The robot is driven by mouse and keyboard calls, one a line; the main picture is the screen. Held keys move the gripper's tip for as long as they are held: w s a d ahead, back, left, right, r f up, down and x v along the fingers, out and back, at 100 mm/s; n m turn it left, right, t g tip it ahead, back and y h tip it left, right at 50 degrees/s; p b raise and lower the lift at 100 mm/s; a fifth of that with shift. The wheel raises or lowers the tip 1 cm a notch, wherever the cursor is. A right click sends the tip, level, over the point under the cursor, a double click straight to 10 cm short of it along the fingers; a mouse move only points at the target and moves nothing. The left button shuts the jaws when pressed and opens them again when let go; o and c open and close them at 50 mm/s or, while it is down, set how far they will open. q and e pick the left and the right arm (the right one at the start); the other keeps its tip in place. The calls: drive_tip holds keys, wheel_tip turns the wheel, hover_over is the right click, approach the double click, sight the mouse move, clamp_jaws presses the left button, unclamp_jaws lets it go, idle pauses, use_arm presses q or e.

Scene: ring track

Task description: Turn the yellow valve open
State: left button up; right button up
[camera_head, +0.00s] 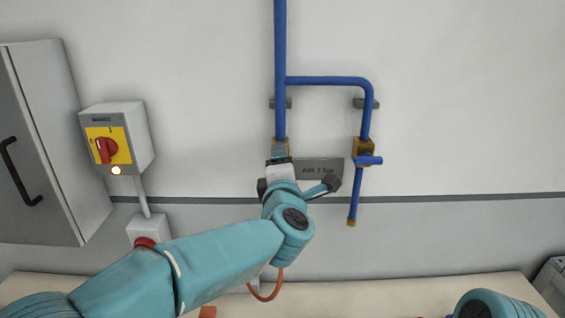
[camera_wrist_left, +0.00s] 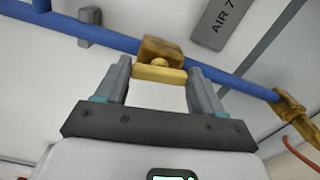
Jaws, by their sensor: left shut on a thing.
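The yellow valve has a brass body (camera_wrist_left: 163,48) on a vertical blue pipe (camera_head: 280,70) on the wall. In the left wrist view its yellow handle (camera_wrist_left: 160,76) spans the gap between my fingertips. My left gripper (camera_wrist_left: 158,70) is shut on this handle, one finger at each end. My right gripper is out of view; only a teal part of my right arm shows at the bottom right.
A second brass valve (camera_head: 363,148) with a blue handle (camera_head: 369,160) sits on the branch pipe to the right. A grey "AIR" sign (camera_head: 325,168) is close right of my gripper. A switch box (camera_head: 116,140) with a red knob and a grey cabinet (camera_head: 50,140) are at left.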

use_arm(q)
drive_tip(key=shift+d+m, duration=0.1)
drive_tip(key=shift+m, duration=0.9)
drive_tip(key=shift+f, duration=0.1)
drive_tip(key=o, duration=1)
drive_tip(key=shift+o, duration=0.2)
drive_tip(key=shift+s, duration=0.1)
drive_tip(key=s+b, duration=0.4)
drive_tip(key=s, duration=1.2)
drive_tip(key=shift+s+b, duration=0.15)
drive_tip(key=shift+b, duration=0.15)
